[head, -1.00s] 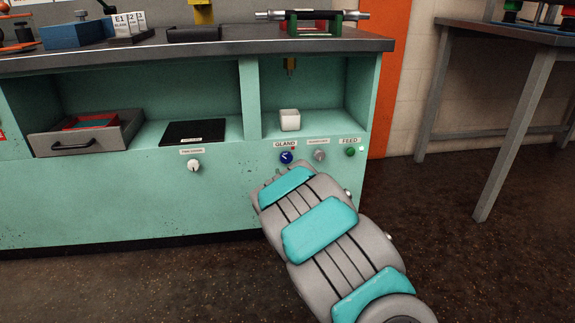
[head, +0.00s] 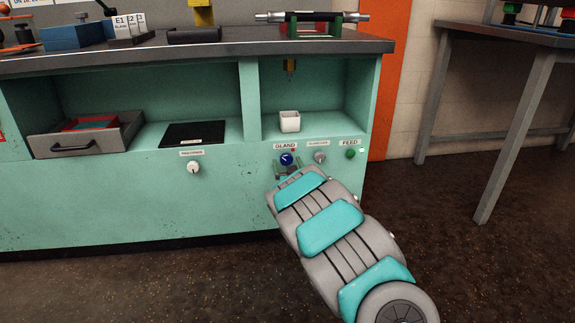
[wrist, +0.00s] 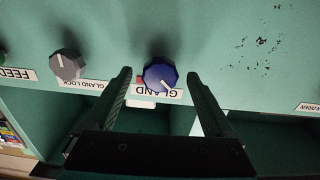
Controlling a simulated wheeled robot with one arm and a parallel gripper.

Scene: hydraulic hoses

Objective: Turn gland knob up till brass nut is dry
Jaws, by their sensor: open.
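The blue gland knob (head: 286,159) is on the green cabinet front, under the GLAND label. In the wrist view the knob (wrist: 160,75) sits between the two dark fingers of my gripper (wrist: 158,73). The fingers are open, with a gap on each side of the knob. A white pointer mark shows on its face. In the head view my gripper (head: 287,168) is at the knob, partly hidden by my arm. A small brass-yellow fitting (head: 290,66) hangs in the right niche above a white cup (head: 290,121). Whether it is wet is too small to tell.
The grey gland lock knob (head: 320,157) and green feed knob (head: 350,153) are to the right. A small red spot (head: 293,150) shows by the GLAND label. A white knob (head: 193,167) and an open drawer (head: 85,142) are at left.

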